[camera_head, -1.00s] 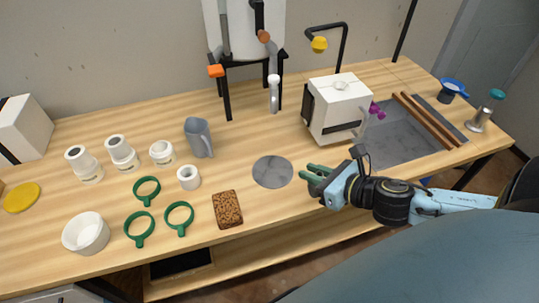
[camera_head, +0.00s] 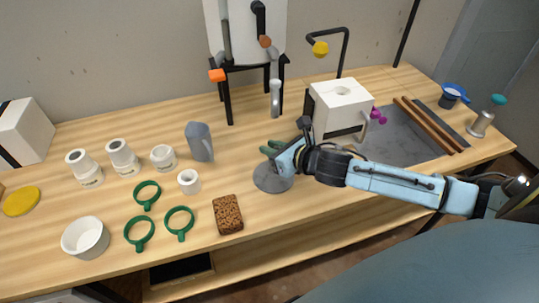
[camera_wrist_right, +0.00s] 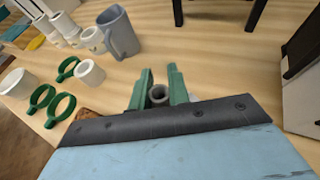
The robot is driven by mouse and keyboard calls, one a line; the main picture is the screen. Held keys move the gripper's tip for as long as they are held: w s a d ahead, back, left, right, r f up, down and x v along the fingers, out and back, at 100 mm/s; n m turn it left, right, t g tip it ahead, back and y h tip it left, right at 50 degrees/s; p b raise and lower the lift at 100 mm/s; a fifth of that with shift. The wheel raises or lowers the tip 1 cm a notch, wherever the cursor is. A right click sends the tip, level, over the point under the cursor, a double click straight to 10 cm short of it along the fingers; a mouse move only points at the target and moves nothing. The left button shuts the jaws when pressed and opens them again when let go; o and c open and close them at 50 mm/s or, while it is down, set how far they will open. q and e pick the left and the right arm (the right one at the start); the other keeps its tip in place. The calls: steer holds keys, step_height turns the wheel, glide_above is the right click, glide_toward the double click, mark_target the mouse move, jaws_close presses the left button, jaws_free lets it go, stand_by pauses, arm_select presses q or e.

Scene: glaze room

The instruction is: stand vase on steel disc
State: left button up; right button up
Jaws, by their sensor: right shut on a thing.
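The steel disc (camera_head: 264,182) is a flat grey round on the wooden table, in the middle of the head view. My right gripper (camera_head: 270,148) is over it, its green fingers pointing left. In the right wrist view my gripper (camera_wrist_right: 160,84) has its two green fingers shut on the grey vase (camera_wrist_right: 158,92), whose round open mouth shows between them. The vase looks upright at the disc, but the gripper and hand hide most of it. I cannot tell whether its foot touches the disc. My left gripper is not in view.
A brown sponge-like block (camera_head: 228,214), a small white cup (camera_head: 189,181) and a grey jug (camera_head: 200,142) stand left of the disc. Several green rings lie further left. A white box-shaped machine (camera_head: 341,108) stands close behind my right forearm. Table between disc and jug is clear.

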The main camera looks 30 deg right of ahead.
steer(key=f, duration=0.1)
steer(key=w+f+b, duration=0.1)
steer(key=shift+a+f, duration=0.15)
steer(key=shift+f, duration=0.75)
steer(key=o, duration=0.8)
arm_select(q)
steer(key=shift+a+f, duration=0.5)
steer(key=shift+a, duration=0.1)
arm_select(e)
steer(key=shift+o, duration=0.3)
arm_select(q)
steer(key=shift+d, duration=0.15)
